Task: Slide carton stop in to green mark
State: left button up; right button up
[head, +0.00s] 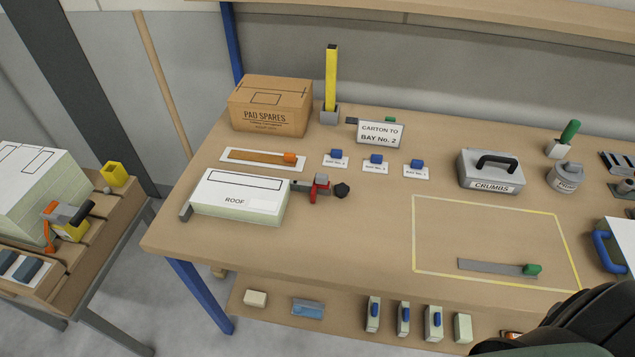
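No part is labelled as the carton stop. A clamp-like stop (320,186) with a red part and a dark knob sits at the right end of the white stack marked ROOF (240,196), on the bench. I cannot make out a green mark there for sure. A brown carton (271,106) marked PAD SPARES stands at the back left, beside a yellow post (331,78) in a grey base. A small green piece shows behind the CARTON TO BAY No. 2 sign (380,134). Neither gripper shows; a dark part of mine fills the lower right corner.
The bench (350,260) is clear in front of the stack. A yellow-outlined area (414,235) holds a flat grey strip with a green end (500,267). A CRUMBS box (491,176) stands at the back right. A low trolley (100,238) is at the left.

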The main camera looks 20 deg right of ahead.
aim_at(320, 181)
jog(key=k+l+z, duration=0.2)
jog(key=k+z, duration=0.15)
jog(key=z, duration=0.15)
jog(key=k+l+z, duration=0.35)
jog(key=z, duration=0.15)
